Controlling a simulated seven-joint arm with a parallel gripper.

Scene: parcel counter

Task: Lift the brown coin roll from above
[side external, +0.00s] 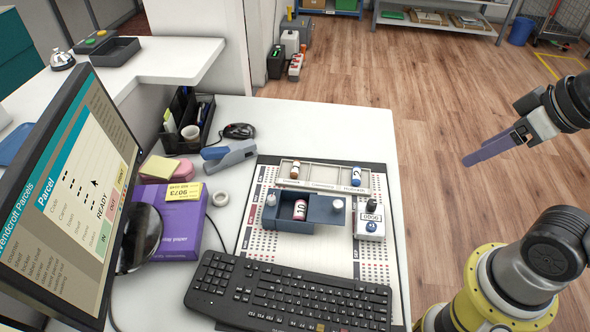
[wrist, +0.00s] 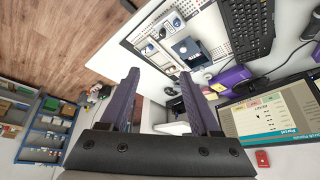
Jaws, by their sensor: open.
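A small roll with an orange-brown band (side external: 295,170) stands in the left compartment of the shallow grey tray (side external: 325,178) at the back of the counter mat; it looks like the brown coin roll. A blue-banded roll (side external: 356,177) stands in the tray's right compartment. A dark red-banded roll (side external: 300,210) is in the open blue-grey box (side external: 324,222) in front of the tray. My gripper (side external: 466,160) is open and empty, well to the right of the tray and above it, past the counter edge. Its purple fingers stand apart in the wrist view (wrist: 158,74), where the rolls are too small to tell.
A small white device with a dark knob (side external: 370,226) stands right of the box. The keyboard (side external: 290,290) lies in front. The stapler (side external: 229,155), purple paper pack (side external: 180,225) and monitor (side external: 75,190) are to the left.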

